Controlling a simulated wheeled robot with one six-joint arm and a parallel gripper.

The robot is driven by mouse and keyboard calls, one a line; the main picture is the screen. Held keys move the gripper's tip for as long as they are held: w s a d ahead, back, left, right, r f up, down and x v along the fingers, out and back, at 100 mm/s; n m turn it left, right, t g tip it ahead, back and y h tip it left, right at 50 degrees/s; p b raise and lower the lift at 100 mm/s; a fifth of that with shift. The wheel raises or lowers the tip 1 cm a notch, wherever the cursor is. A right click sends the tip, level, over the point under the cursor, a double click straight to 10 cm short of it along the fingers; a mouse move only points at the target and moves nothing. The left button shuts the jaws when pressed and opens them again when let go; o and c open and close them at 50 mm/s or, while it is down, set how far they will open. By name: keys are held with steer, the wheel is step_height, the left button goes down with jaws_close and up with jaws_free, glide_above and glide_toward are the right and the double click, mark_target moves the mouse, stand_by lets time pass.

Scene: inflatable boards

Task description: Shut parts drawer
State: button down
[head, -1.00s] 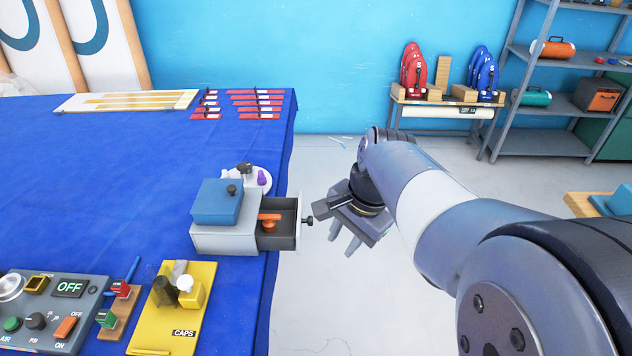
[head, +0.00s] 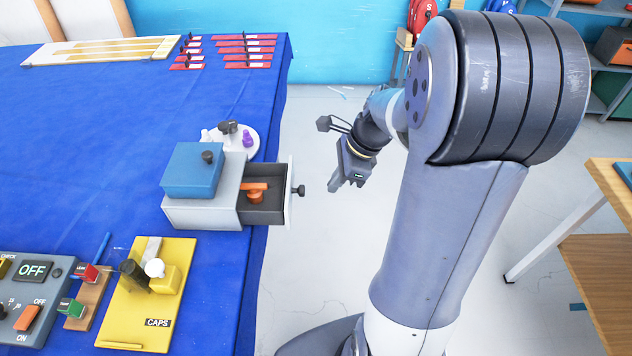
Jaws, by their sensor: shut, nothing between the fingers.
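The parts drawer (head: 266,207) is pulled out to the right from a small grey cabinet (head: 200,212) with a blue lid block on top. The cabinet stands at the right edge of the blue table, and the drawer sticks out past that edge. An orange part (head: 255,192) lies inside the drawer. A dark knob (head: 299,190) is on the drawer's front. My gripper (head: 335,186) is shut and empty, pointing down-left, to the right of the knob with a gap between them.
A yellow CAPS board (head: 150,300) and a grey control panel (head: 28,300) lie on the blue table (head: 90,130) nearer me. A white dish (head: 243,140) with small items stands behind the cabinet. Open floor (head: 300,270) lies right of the table; a wooden bench (head: 610,180) is further right.

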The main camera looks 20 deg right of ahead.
mark_target(291, 178)
steer(key=shift+w+a+f+p, duration=0.15)
steer(key=shift+w+a, duration=0.05)
steer(key=shift+a, duration=0.5)
steer(key=shift+w+a+f+p, duration=0.1)
steer(key=shift+w+a+p, duration=0.05)
steer(key=shift+a, duration=0.6)
steer(key=shift+w+a+f+p, duration=0.15)
steer(key=shift+w+a, duration=0.05)
steer(key=shift+a, duration=0.5)
steer(key=w+a+p, duration=0.1)
steer(key=a, duration=0.2)
steer(key=w+a+p, duration=0.1)
steer(key=a, duration=0.2)
steer(key=w+a+p, duration=0.1)
steer(key=a, duration=0.2)
steer(key=shift+w+a, duration=0.15)
steer(key=shift+a, duration=0.15)
steer(key=shift+r, duration=0.1)
steer(key=shift+d, duration=0.4)
steer(key=d, duration=0.1)
steer(key=s+d, duration=0.1)
steer(key=d, duration=0.1)
steer(key=shift+d, duration=0.2)
steer(key=v, duration=0.9)
steer(key=shift+s+r, duration=0.2)
steer(key=shift+r, duration=0.15)
steer(key=shift+f, duration=0.15)
